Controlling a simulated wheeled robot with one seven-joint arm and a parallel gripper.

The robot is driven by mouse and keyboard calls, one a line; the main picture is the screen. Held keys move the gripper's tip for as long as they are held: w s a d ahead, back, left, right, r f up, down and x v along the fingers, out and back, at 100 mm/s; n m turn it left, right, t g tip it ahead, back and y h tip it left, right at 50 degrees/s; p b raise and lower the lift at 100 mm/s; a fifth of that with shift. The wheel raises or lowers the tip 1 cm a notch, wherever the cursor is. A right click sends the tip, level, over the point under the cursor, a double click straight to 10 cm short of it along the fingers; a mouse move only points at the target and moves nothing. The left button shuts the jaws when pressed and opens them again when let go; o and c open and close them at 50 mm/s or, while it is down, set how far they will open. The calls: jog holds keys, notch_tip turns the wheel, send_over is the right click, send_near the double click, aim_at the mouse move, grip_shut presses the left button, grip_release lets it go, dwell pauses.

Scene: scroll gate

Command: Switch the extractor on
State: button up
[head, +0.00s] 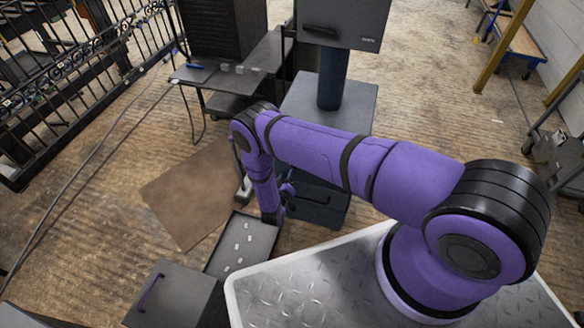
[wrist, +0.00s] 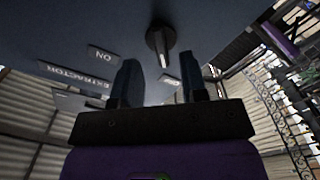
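In the wrist view, a blue-grey panel (wrist: 215,22) fills the top. A dark rotary knob (wrist: 156,38) sticks out of it, with a pale pointer line aimed down the picture. An ON label (wrist: 102,55) lies left of the knob and an EXTRACTOR label (wrist: 75,75) further lower left. A small label (wrist: 169,79) below the knob is too small to read. My gripper (wrist: 160,72) is open, its two dark fingers apart below the knob, with nothing between them.
In the head view, a dark tray (head: 240,262) with small pale pieces and a grey cabinet (head: 165,295) with a purple handle stand near my arm. A dark box (head: 318,207) and a grey machine on a column (head: 331,80) lie beyond. A brown mat (head: 185,200) covers floor at left.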

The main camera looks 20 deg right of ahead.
jog(key=shift+x, duration=2.4)
grip_shut()
